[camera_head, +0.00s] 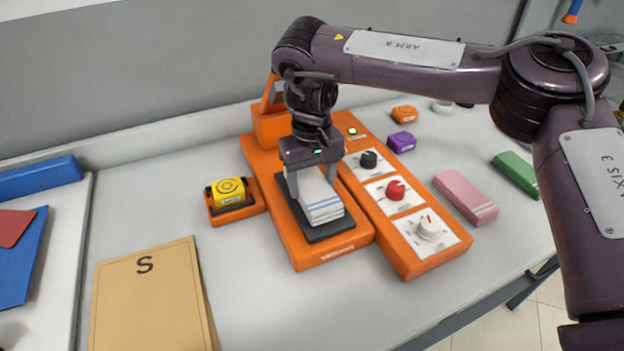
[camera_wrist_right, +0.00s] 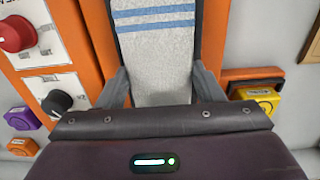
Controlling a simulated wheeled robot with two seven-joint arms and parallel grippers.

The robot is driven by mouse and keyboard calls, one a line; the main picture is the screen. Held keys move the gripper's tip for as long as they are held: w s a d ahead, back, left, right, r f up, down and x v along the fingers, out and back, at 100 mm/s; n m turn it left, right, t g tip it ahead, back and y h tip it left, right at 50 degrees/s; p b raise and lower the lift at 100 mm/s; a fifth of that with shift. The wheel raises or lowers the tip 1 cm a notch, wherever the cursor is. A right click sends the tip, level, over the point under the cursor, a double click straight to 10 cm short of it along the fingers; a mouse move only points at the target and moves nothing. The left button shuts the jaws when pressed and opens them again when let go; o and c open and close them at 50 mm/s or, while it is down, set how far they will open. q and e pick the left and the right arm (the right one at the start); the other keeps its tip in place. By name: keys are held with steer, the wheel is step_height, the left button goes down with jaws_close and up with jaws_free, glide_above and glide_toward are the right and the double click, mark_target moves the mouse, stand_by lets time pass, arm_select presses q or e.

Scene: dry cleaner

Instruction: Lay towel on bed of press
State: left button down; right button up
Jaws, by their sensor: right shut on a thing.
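A folded white towel with blue stripes (camera_head: 322,204) lies over the dark bed (camera_head: 330,230) of the orange press (camera_head: 318,257). My right gripper (camera_head: 312,178) points down from above and is shut on the towel, with one finger on each side of it. The towel (camera_wrist_right: 155,50) also shows between the fingers in the right wrist view, where the gripper (camera_wrist_right: 160,88) straddles it. Whether the towel's underside rests fully on the bed cannot be told. My left gripper is not in view.
Beside the bed is an orange panel with a black knob (camera_head: 369,159), a red knob (camera_head: 395,189) and a white knob (camera_head: 429,227). A tan board (camera_head: 150,300) marked S lies front left.

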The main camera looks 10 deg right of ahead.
mark_target(312, 185)
steer(key=shift+f, duration=0.15)
steer(key=shift+f, duration=0.15)
steer(key=o, duration=1)
step_height(312, 185, up, 12)
steer(key=shift+r+p, duration=0.25)
steer(key=shift+p, duration=0.75)
steer(key=shift+s+f, duration=0.1)
